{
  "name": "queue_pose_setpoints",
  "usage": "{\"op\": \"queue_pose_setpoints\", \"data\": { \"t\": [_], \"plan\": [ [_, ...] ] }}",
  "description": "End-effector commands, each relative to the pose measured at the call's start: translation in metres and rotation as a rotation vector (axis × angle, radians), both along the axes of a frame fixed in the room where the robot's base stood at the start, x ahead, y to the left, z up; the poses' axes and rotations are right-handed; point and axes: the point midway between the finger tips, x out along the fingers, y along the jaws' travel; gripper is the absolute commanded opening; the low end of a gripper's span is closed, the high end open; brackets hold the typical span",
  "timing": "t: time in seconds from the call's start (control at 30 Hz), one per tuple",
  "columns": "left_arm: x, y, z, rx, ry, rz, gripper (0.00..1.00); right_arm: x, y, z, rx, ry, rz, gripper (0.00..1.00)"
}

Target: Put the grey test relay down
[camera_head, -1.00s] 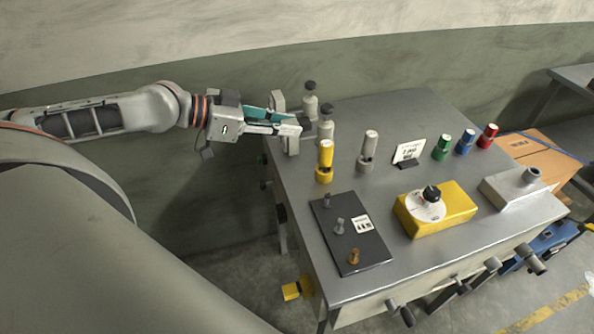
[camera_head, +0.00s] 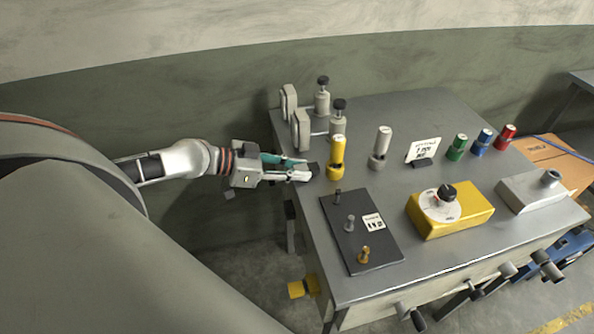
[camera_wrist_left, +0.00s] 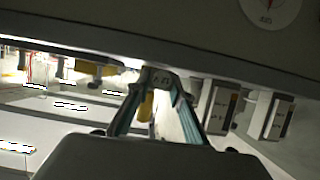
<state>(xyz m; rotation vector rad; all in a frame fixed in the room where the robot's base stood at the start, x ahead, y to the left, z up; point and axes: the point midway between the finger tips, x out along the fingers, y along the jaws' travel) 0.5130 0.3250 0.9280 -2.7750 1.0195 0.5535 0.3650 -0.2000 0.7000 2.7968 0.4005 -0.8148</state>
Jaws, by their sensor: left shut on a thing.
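I cannot tell whether the relay touches the bench top. My right gripper is not in view.
Two light grey units with dark knobs (camera_head: 302,130) stand behind the gripper. A black panel with pegs (camera_head: 368,248), a grey cylinder (camera_head: 380,147), and a yellow dial box (camera_head: 463,212) stand on the bench. Bare bench top lies between them.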

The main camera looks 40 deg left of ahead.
Motion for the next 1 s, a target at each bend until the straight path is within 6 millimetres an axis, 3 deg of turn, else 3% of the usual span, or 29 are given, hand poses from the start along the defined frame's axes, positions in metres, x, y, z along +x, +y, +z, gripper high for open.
{"op": "queue_pose_setpoints", "data": {
  "t": [0.47, 0.5, 0.53, 1.0],
  "plan": [
    [0.0002, 0.0001, -0.0070, 0.001, -0.001, -0.001, 0.00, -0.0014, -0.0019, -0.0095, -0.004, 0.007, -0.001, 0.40],
    [0.0001, 0.0001, -0.0060, 0.001, -0.001, -0.001, 0.32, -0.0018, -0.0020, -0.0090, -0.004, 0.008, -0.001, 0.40],
    [0.0001, 0.0001, -0.0057, 0.001, -0.001, -0.001, 0.38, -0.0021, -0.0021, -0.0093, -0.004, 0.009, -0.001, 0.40],
    [0.0000, 0.0001, -0.0001, 0.001, -0.001, 0.000, 0.38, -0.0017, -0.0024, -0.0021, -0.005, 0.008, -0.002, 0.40]
  ]
}}
